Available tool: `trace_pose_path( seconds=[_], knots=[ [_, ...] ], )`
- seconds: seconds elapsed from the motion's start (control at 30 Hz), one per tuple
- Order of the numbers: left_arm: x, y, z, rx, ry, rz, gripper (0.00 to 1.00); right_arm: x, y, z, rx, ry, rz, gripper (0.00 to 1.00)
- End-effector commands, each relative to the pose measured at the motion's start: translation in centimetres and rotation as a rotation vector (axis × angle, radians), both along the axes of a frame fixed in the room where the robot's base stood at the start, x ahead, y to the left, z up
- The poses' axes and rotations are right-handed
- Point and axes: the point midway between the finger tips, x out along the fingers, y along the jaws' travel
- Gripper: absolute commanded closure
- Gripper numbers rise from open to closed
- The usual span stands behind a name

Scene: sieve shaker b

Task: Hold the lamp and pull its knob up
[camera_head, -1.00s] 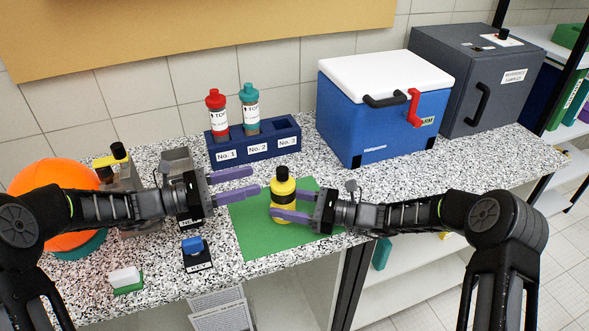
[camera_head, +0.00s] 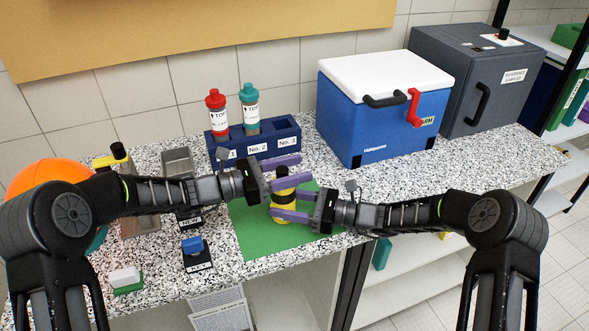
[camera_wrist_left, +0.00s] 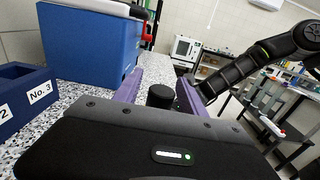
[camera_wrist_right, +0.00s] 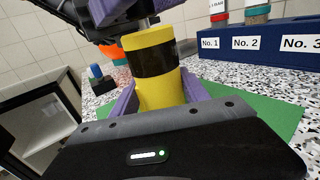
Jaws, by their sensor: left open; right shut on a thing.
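The lamp is a yellow cylinder with a black band (camera_wrist_right: 155,64), upright on the green mat (camera_head: 252,240). My right gripper (camera_head: 284,206) is shut on the lamp's body from the right; its purple fingers flank it in the right wrist view. The lamp's black knob (camera_wrist_left: 160,96) shows between the fingers in the left wrist view. My left gripper (camera_head: 285,173) is open, its purple fingers around the height of the lamp's top. Part of the lamp's top is hidden by the left fingers in the head view, and I cannot tell whether they touch the knob.
A blue rack (camera_head: 288,136) with a red-capped bottle (camera_head: 216,112) and a teal-capped bottle (camera_head: 249,107) stands behind. A blue cooler (camera_head: 375,138) with a white lid is at the back right. A small block with a blue top (camera_head: 196,252) sits left of the mat.

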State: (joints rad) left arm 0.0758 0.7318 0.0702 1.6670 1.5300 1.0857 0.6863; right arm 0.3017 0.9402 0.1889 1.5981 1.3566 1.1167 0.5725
Motion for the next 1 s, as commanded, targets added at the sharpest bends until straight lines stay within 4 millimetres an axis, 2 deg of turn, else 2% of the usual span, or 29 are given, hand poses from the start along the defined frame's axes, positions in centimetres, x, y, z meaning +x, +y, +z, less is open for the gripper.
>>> trace_pose_path(
  seconds=[0.17,0.73,1.0],
  knots=[
    [0.00,0.01,0.01,0.000,0.000,0.000,0.52,0.01,0.00,0.01,0.000,0.000,0.000,1.00],
    [0.00,0.04,0.01,0.000,0.000,0.000,0.98,0.01,-0.01,0.01,0.000,0.000,0.000,1.00],
    [0.00,0.05,0.01,0.000,0.000,0.000,1.00,0.01,-0.01,0.01,0.000,0.000,0.000,1.00]
  ],
)
